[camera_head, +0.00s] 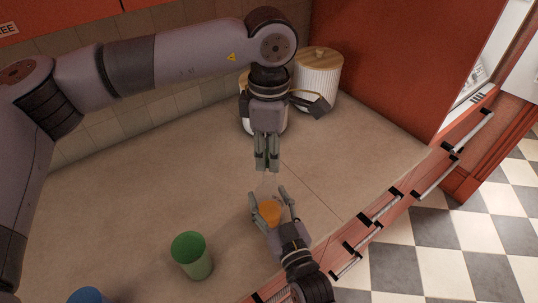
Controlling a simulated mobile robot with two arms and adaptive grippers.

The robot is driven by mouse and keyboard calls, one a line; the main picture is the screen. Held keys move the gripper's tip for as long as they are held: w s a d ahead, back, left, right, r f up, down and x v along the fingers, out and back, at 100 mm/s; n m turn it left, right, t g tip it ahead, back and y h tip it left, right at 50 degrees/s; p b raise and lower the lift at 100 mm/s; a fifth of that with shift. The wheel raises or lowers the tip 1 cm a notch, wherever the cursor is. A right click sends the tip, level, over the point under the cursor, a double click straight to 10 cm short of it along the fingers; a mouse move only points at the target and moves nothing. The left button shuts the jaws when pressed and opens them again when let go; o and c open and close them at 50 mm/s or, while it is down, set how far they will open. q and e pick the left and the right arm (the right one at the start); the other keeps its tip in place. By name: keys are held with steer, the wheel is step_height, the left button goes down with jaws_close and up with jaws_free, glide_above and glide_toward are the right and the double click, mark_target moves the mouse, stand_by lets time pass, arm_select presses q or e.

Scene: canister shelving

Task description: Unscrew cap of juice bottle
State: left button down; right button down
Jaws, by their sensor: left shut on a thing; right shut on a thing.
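The juice bottle (270,212) is clear with orange juice in its lower part. It is above or on the beige counter; I cannot tell if it touches. My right gripper (269,195) comes from the lower right, with its fingers on both sides of the bottle, shut on it. My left gripper (267,168) comes down from above, with its fingers close together at the bottle's clear top end. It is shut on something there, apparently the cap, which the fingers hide.
A green cup (192,256) stands on the counter (140,190) left of the bottle, and a blue cup (88,296) is at the bottom edge. White ribbed canisters with wooden lids (318,78) stand at the back, partly behind my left gripper. The counter's left middle is clear.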

arm_select(q)
step_height(320, 180, up, 2)
steer(key=shift+r, duration=0.25)
arm_select(e)
steer(key=c, duration=0.6)
jaws_free()
steer(key=shift+o, duration=0.2)
steer(key=shift+s, duration=0.1)
